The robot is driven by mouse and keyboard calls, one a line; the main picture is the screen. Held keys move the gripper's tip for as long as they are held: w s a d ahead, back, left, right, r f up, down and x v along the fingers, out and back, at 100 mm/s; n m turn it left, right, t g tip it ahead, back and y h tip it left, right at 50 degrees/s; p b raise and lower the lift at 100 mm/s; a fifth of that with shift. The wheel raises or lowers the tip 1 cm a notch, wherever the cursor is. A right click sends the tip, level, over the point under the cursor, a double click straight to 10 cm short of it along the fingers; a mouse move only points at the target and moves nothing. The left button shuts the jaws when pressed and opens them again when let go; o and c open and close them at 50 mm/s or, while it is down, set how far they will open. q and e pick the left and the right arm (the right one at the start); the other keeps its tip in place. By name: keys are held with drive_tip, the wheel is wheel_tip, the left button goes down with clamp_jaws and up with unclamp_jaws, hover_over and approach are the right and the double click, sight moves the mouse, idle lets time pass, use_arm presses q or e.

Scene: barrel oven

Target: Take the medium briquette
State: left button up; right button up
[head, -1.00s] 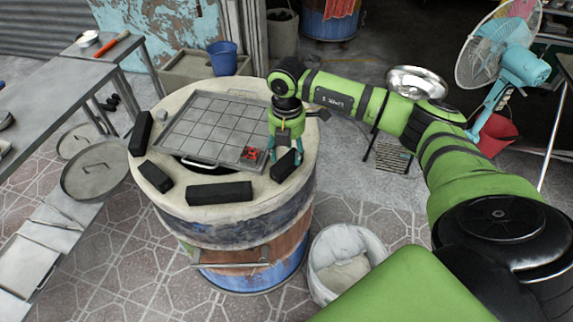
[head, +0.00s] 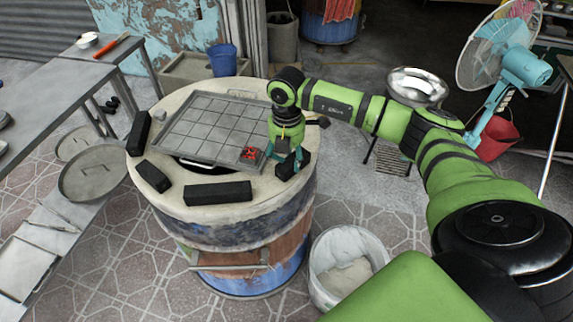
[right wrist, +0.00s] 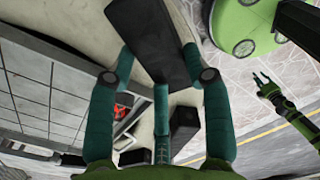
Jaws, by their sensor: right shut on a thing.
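My right gripper (head: 287,158) is at the right rim of the barrel oven (head: 245,213), shut on a black briquette (head: 298,164). In the right wrist view this briquette (right wrist: 155,42) is a dark block between the teal fingers, partly hidden by them in the head view. Three other black briquettes lie on the rim: a long one (head: 217,193) at the front, a shorter one (head: 154,176) at the front left and one (head: 139,132) at the left. My left gripper (right wrist: 265,84) shows small in the right wrist view, with its fingers apart and empty.
A white bucket (head: 345,263) stands at the barrel's right. Metal tables (head: 60,85) and a round lid (head: 88,178) are at the left.

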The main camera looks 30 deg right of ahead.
sight(287, 160)
drive_tip(key=shift+d, duration=0.15)
drive_tip(key=shift+w+r, duration=0.1)
drive_tip(key=shift+r, duration=0.1)
drive_tip(key=shift+c, duration=0.6)
wheel_tip(287, 160, up, 7)
drive_tip(key=p, duration=0.5)
drive_tip(key=shift+f+p, duration=0.1)
drive_tip(key=shift+p, duration=0.2)
drive_tip(key=shift+c, duration=0.5)
drive_tip(key=shift+f, duration=0.1)
